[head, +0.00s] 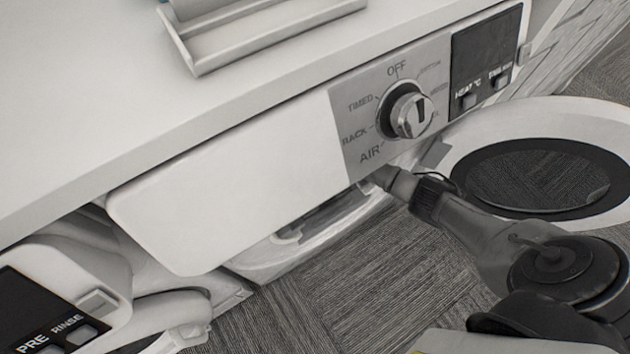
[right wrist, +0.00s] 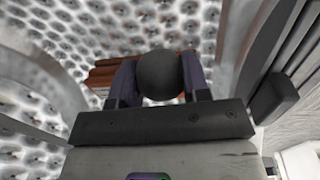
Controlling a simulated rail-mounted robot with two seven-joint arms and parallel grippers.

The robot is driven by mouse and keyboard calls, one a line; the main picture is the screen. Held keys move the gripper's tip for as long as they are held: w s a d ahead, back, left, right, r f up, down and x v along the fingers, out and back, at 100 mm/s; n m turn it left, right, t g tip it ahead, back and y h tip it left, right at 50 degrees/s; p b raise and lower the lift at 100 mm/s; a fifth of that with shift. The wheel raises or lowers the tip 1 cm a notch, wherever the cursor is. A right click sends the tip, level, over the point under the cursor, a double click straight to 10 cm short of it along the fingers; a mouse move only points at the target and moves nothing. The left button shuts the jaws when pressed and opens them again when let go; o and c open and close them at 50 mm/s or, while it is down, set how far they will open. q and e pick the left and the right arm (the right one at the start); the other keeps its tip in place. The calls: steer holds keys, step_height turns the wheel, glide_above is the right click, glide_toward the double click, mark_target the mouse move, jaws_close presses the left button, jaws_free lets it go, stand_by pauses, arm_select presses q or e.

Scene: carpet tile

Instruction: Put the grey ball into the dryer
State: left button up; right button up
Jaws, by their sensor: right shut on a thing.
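The dryer (head: 210,215) stands in the middle of the head view, with its dial (head: 408,112) and labels on the front panel. Its round door (head: 600,122) is swung open to the right. My right arm reaches in from the right and its end goes into the dryer opening below the panel, so the gripper is hidden in the head view. In the right wrist view the right gripper (right wrist: 160,88) is shut on the dark grey ball (right wrist: 161,70), inside the perforated metal drum (right wrist: 60,35). My left gripper is in neither view.
A reddish-brown slatted thing (right wrist: 102,76) lies behind the ball inside the drum. A second machine (head: 70,290) with PRE and RINSE buttons stands at the lower left. A light tray (head: 265,35) sits on the dryer top. Bare carpet (head: 350,290) lies in front.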

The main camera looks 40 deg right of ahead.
step_height(320, 180, down, 4)
steer(key=shift+a+f+b, duration=0.1)
steer(key=shift+f+b, duration=0.15)
steer(key=shift+b, duration=0.75)
step_height(320, 180, down, 3)
steer(key=shift+r+b, duration=0.1)
steer(key=shift+b, duration=0.95)
steer(key=shift+f, duration=0.2)
steer(key=shift+r, duration=0.1)
steer(key=o, duration=0.9)
